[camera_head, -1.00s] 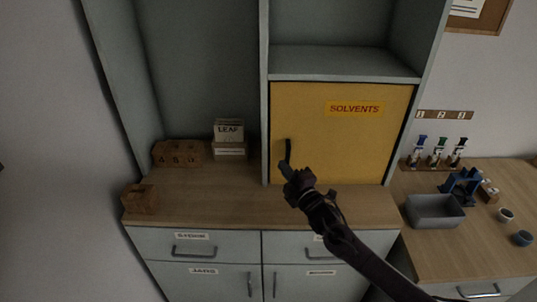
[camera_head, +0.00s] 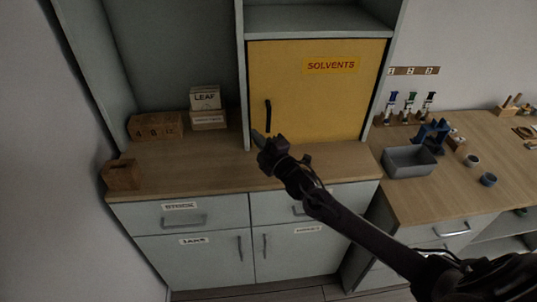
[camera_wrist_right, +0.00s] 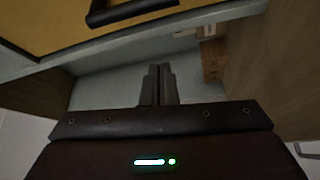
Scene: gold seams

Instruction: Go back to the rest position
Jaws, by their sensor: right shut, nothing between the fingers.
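My right gripper (camera_head: 258,140) is shut and empty in the head view, in front of the lower left part of the yellow SOLVENTS door (camera_head: 318,105). Its closed fingers also show in the right wrist view (camera_wrist_right: 158,84). The door is shut, and its black handle (camera_head: 268,116) stands just above the fingertips in the head view, with nothing gripping it. The handle also shows at the top of the right wrist view (camera_wrist_right: 130,10). My right arm reaches in from the lower right. My left gripper is not in view.
A wooden counter (camera_head: 200,172) runs below the door. On it stand wooden lettered boxes (camera_head: 155,127), a LEAF box (camera_head: 205,98) and a small wooden block (camera_head: 122,174). On the right bench are a grey bin (camera_head: 409,162), a blue stand (camera_head: 433,135) and small cups (camera_head: 488,179).

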